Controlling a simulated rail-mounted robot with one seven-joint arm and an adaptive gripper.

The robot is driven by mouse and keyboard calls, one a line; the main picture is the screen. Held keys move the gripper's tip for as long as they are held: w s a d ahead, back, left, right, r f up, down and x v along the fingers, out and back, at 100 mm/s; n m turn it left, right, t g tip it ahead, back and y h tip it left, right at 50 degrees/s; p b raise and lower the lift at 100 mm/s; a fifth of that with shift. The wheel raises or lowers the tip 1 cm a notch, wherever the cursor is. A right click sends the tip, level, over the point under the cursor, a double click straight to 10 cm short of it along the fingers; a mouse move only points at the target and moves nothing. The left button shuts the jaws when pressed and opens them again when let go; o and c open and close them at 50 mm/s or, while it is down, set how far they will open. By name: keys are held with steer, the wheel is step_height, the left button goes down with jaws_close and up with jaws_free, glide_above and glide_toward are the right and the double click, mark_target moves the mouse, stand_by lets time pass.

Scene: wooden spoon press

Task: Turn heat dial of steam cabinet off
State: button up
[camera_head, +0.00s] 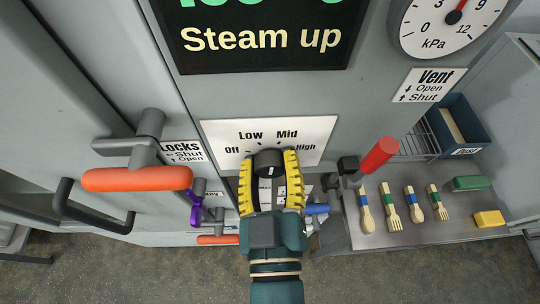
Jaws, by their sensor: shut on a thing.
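The steam cabinet's heat dial (268,162) is a dark round knob on a white plate (316,128) marked Off, Low, Mid and High. My gripper (269,158), with yellow ridged fingers, is shut on the dial from below, one finger on each side. The fingers and wrist cover the lower part of the plate. I cannot tell clearly which mark the dial points to. A dark display (262,36) above the plate reads "Steam up".
An orange locks handle (137,179) sticks out at left. A red vent handle (380,155) stands close on the right. A pressure gauge (455,22) is at upper right. A metal shelf (395,235) holds several wooden spoons and forks, and green and yellow blocks.

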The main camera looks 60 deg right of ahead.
steer(key=n+p, duration=0.3)
steer(key=n, duration=0.1)
steer(key=shift+r+n, duration=0.15)
steer(key=shift+n, duration=0.15)
steer(key=n+p, duration=0.3)
steer(key=shift+r+n, duration=0.1)
steer(key=shift+n, duration=0.3)
steer(key=n+p, duration=0.5)
steer(key=shift+n+p, duration=1.15)
steer(key=shift+n, duration=0.05)
steer(key=shift+f, duration=0.2)
steer(key=o, duration=1.2)
steer(key=shift+d, duration=0.1)
